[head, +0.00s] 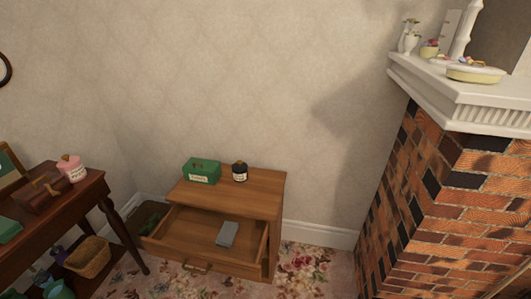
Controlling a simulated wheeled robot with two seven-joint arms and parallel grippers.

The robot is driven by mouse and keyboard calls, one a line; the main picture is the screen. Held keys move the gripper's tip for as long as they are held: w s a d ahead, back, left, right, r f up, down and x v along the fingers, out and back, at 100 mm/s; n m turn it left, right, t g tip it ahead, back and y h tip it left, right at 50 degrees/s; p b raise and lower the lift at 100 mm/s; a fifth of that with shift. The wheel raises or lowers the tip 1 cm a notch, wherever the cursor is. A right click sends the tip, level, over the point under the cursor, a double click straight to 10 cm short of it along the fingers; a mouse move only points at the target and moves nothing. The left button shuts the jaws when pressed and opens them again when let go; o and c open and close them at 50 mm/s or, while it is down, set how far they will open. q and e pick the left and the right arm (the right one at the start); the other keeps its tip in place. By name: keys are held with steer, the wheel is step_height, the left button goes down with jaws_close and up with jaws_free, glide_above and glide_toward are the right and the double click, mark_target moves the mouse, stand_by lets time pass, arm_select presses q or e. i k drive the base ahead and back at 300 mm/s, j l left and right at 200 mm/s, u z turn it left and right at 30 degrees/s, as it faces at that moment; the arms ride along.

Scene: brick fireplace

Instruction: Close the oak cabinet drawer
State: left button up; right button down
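A small handle (197,267) shows on the drawer's front edge. A grey box-like item (227,233) lies inside the drawer on the right side. Neither of my grippers is in the picture.
A green box (202,171) and a dark jar (240,171) stand on the cabinet. A dark wooden table (88,188) with a pink jar (71,167) is at left; a wicker basket (88,257) sits below. A brick fireplace (440,215) fills the right. Floral carpet (300,262) shows between.

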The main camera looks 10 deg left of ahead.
mark_target(187, 235)
steer(key=u, duration=1.15)
